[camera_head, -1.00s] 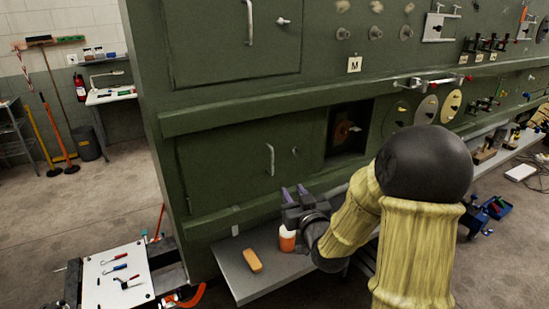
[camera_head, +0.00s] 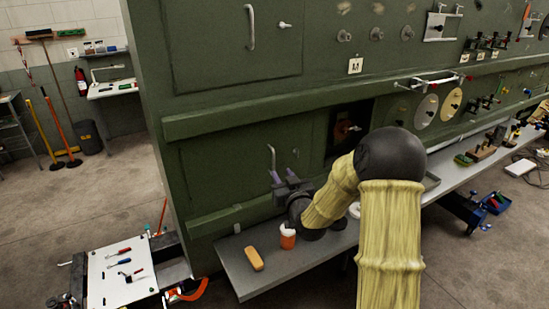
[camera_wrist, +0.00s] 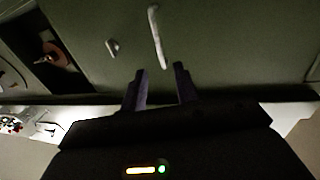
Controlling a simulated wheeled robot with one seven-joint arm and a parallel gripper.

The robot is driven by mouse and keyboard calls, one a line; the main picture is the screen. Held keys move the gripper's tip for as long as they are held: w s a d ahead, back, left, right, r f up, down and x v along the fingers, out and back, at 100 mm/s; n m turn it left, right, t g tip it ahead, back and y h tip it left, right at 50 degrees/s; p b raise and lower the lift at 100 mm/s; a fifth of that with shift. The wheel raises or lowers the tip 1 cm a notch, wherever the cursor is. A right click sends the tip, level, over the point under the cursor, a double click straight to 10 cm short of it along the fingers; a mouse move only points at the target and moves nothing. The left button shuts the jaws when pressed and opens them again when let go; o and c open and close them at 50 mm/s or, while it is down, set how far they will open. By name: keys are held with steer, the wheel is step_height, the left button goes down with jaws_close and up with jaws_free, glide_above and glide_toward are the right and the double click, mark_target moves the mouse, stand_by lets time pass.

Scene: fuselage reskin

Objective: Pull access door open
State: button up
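The lower green access door (camera_head: 225,165) is flush in the green panel wall, and it fills the top of the wrist view (camera_wrist: 220,40). Its pale bar handle (camera_head: 271,158) stands upright, and it also shows in the wrist view (camera_wrist: 156,36). A small latch (camera_wrist: 112,47) sits beside the handle. My gripper (camera_head: 285,179) is just below the handle. In the wrist view, its two purple fingers (camera_wrist: 160,74) are apart with nothing between them. The handle's lower end appears just beyond the gap between the fingertips. I see no contact.
A second green door (camera_head: 225,50) with its own handle is above. A grey shelf (camera_head: 295,268) below holds an orange jar (camera_head: 287,238) and a tan block (camera_head: 254,259). A square opening (camera_head: 345,130) is right of the door. A tool cart (camera_head: 120,270) stands at lower left.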

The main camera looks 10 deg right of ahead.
mark_target(258, 165)
steer(key=w+a+p, duration=0.1)
steer(key=w+p, duration=0.2)
steer(key=w, duration=0.5)
jaws_close()
